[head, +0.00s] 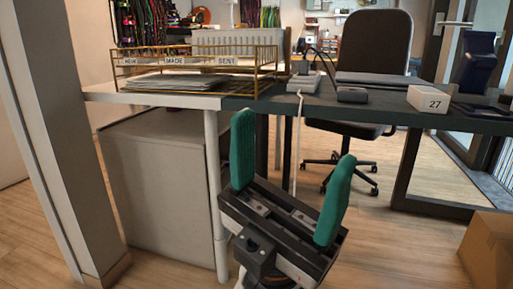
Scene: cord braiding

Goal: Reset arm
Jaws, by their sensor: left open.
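My left gripper (290,191) shows at the lower middle of the head view. Its two green fingers stand up and spread wide apart, with nothing between them. It is in front of the desk (390,116), its fingertips just below the level of the desk's front edge. My right gripper does not show. No cord is in either hand that I can see.
On the desk are a wire rack (200,61) with papers, a white box (428,98) marked 27 and a small dark device (352,95). A grey cabinet (158,190) stands below. An office chair (374,45) is behind. A cardboard box (488,252) is lower right.

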